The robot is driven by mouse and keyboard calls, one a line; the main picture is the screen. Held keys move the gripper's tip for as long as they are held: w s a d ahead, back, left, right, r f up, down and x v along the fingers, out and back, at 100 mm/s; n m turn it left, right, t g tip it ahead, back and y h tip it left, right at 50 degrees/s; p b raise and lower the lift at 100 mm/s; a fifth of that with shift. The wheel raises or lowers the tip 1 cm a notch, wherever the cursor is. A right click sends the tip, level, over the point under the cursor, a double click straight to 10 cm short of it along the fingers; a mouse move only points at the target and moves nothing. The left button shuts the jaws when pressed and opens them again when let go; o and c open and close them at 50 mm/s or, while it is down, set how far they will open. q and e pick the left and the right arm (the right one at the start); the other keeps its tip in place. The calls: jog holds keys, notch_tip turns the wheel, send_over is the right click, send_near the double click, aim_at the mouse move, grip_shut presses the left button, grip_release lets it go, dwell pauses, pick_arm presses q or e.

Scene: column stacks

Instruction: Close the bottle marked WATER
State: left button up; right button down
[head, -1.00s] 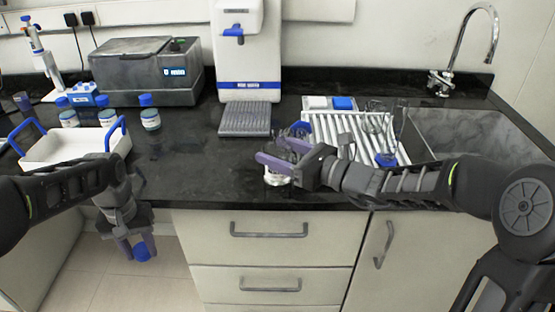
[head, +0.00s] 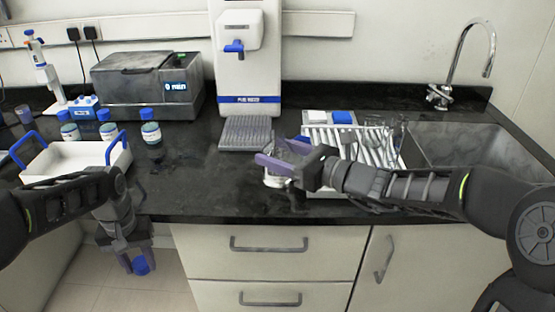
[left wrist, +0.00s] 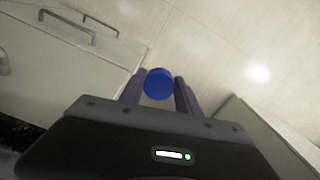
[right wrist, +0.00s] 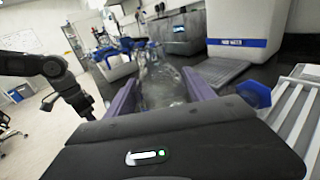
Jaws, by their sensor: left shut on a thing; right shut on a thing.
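My left gripper (left wrist: 158,90) is shut on a blue cap (left wrist: 158,84). In the head view this cap (head: 141,265) hangs low in front of the counter's front edge, at the lower left. My right gripper (head: 270,168) is shut on a clear glass bottle (right wrist: 160,82) over the middle of the counter. The bottle looks about upright in the right wrist view, and no cap shows on it. In the head view the gripper hides much of it. No WATER marking is readable on it, and I cannot tell whether its base touches the counter.
A white drying rack (head: 365,150) stands right of the bottle, before the sink (head: 465,140). A blue faceted piece (right wrist: 255,93) lies by the rack. A water dispenser (head: 246,60) stands behind. A white tray (head: 70,165) and several blue-capped bottles are left. The counter between is clear.

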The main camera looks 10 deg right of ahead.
aim_at(278, 132)
pick_arm(q)
jog(key=shift+r+p, duration=0.4)
pick_arm(e)
jog(key=shift+r, duration=3.2)
